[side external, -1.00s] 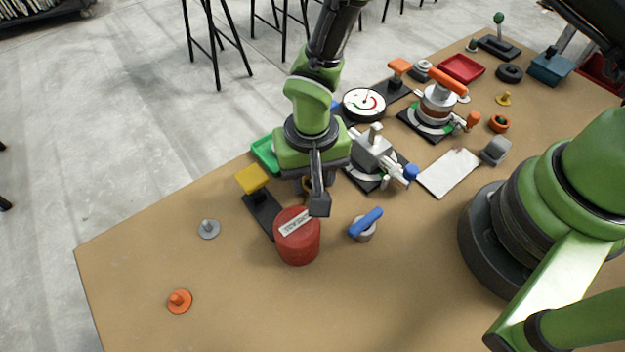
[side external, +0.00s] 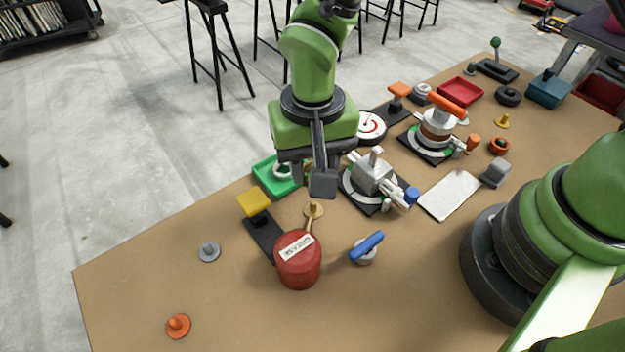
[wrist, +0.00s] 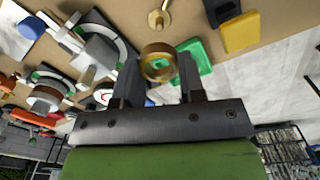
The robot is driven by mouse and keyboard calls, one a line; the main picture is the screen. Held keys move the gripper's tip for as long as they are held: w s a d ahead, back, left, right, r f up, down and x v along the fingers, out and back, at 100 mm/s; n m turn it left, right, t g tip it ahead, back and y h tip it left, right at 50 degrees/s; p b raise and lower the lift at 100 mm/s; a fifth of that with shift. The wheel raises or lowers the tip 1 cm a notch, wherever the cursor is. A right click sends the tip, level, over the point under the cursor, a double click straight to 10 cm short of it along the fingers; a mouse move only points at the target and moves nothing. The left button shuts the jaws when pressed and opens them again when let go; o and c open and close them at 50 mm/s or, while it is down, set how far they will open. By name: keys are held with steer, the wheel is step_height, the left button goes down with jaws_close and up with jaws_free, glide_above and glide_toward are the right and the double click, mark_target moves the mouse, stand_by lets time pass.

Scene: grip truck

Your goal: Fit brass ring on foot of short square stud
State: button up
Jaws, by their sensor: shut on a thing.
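My gripper (side external: 309,175) is shut on the brass ring and holds it above the table beside the green tray. In the wrist view my gripper (wrist: 160,70) has a finger on each side of the brass ring (wrist: 158,50), whose hole is visible. A brass stud with a round foot (side external: 313,210) stands on the table below and in front of my gripper. It also shows in the wrist view (wrist: 159,19), apart from the ring. A grey stud (side external: 209,252), an orange stud (side external: 178,325) and another brass stud (side external: 502,121) stand elsewhere. I cannot tell which post is square.
The green tray (side external: 268,184) holds a grey ring. A red canister (side external: 298,268), a yellow-topped black device (side external: 254,204), a blue-handled knob (side external: 366,248) and a grey vise (side external: 372,175) surround the brass stud. The table's front left is mostly clear.

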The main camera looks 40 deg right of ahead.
mark_target(377, 147)
steer(key=d+r, duration=0.2)
steer(key=d, duration=0.1)
steer(key=d+r, duration=0.2)
steer(key=d, duration=0.2)
steer(key=s+d+r, duration=0.1)
steer(key=d, duration=0.2)
steer(key=shift+s+d+r, duration=0.1)
steer(key=shift+d+r, duration=0.1)
steer(key=shift+r, duration=0.2)
steer(key=shift+s+d, duration=0.15)
steer(key=shift+d, duration=0.15)
steer(key=shift+f, duration=2.4)
steer(key=shift+f, duration=0.25)
steer(key=shift+f, duration=0.65)
steer(key=shift+f, duration=0.15)
steer(key=shift+f, duration=0.4)
steer(key=shift+f, duration=0.3)
